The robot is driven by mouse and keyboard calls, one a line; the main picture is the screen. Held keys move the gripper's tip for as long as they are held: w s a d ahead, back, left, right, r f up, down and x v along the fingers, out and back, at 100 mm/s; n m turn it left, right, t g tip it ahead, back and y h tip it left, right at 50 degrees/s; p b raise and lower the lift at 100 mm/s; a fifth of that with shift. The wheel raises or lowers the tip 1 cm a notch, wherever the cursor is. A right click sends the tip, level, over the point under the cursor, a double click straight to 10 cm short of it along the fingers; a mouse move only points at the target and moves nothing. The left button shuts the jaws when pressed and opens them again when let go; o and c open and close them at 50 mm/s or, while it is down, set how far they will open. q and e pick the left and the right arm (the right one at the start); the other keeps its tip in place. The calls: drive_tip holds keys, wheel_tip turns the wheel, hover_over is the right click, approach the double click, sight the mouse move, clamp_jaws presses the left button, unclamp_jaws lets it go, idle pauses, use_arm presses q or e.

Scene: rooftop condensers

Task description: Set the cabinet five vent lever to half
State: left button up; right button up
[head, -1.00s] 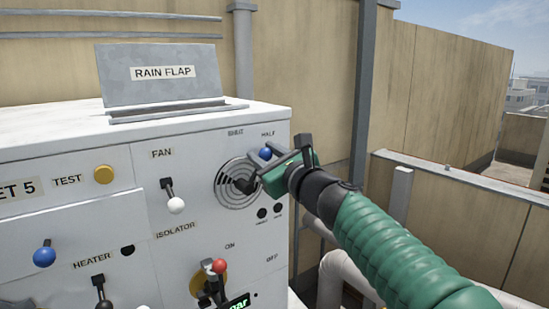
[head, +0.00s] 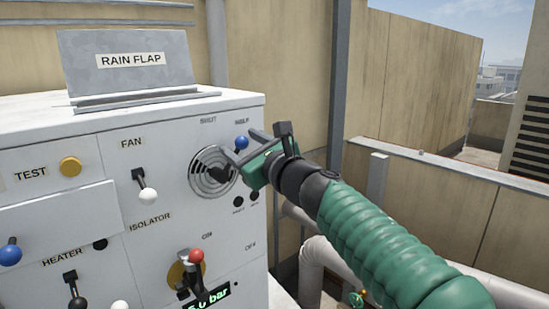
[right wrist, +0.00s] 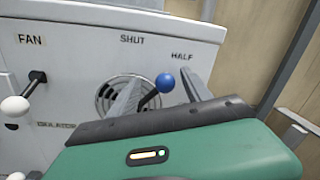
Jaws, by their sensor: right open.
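The vent lever with its blue ball knob (head: 241,142) is on the white cabinet front, over the round slotted vent (head: 211,171). The right wrist view shows the knob (right wrist: 165,82) between the SHUT label (right wrist: 132,39) and the HALF label (right wrist: 182,56), nearer HALF. My right gripper (head: 258,145) is open at the vent. In the right wrist view its two fingers (right wrist: 157,95) stand on either side of the lever, the knob showing between them. I cannot tell whether either finger touches it. My left gripper is out of view.
Close by are the fan switch with a white knob (head: 147,195), the red-knobbed isolator lever (head: 196,256) and a yellow test button (head: 70,167). A rain flap (head: 127,65) stands on top. Pale pipes (head: 318,262) run right of the cabinet.

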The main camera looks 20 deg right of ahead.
drive_tip(key=b+v, duration=1.3)
drive_tip(key=v, duration=0.2)
drive_tip(key=shift+s+d+r, duration=0.1)
drive_tip(key=shift+s+d, duration=0.1)
drive_tip(key=shift+s, duration=0.05)
drive_tip(key=shift+c, duration=0.4)
